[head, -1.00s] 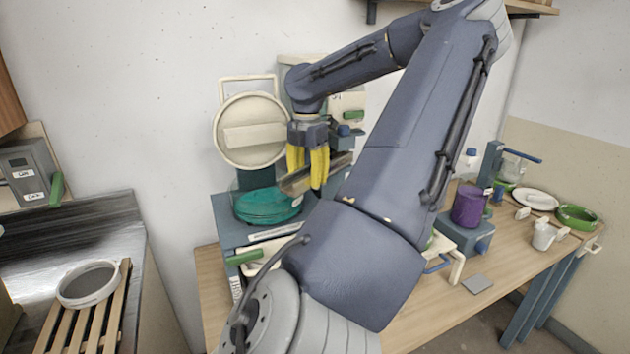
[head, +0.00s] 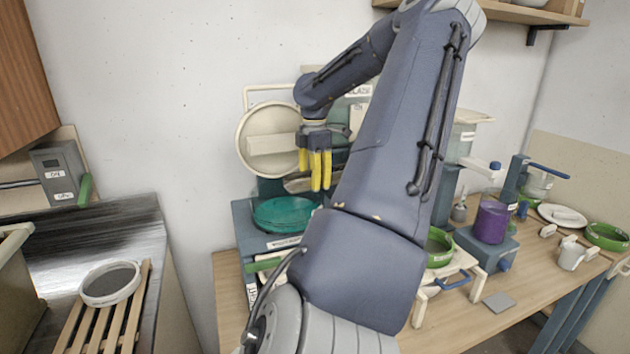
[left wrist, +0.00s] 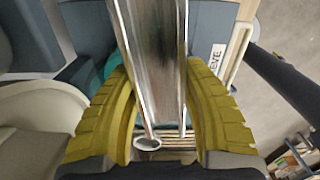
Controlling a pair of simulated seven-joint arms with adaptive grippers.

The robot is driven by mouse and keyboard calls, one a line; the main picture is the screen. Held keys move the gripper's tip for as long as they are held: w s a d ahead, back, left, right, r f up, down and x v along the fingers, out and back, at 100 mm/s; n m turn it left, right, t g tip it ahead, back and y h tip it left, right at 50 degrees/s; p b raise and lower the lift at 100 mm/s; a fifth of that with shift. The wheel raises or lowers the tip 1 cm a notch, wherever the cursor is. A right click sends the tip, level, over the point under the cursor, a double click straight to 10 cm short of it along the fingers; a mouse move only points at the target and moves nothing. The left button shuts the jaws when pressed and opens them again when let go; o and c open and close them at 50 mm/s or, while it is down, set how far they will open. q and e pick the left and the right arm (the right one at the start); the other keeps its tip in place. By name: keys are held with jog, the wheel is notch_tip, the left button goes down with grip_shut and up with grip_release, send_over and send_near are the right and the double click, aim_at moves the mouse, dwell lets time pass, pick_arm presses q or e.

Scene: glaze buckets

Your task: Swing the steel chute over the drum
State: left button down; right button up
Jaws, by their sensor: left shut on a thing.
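The steel chute (head: 297,185) shows as a short metal trough behind and left of my left gripper's fingers in the head view. In the left wrist view the chute (left wrist: 152,60) is a long shiny channel running between the yellow fingers. My left gripper (head: 316,186) points down and is shut on the chute. The round teal vessel (head: 285,214), which looks like the drum, sits in a blue-grey machine, with the chute's free end above its back rim. A cream round lid (head: 258,144) stands raised behind it. My left arm hides the machine's right side. My right gripper is out of view.
A purple pot (head: 490,222) on a blue-grey stand and a green bowl (head: 606,236) occupy the bench to the right. A slatted rack (head: 105,320) bearing a round sieve (head: 110,284) is at the left. The wall shelf (head: 520,12) is above right.

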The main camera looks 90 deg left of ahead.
pick_arm(q)
jog(key=shift+w, duration=0.1)
jog(key=c, duration=0.7)
grip_release()
notch_tip(320, 180, up, 12)
jog(key=shift+o, duration=0.2)
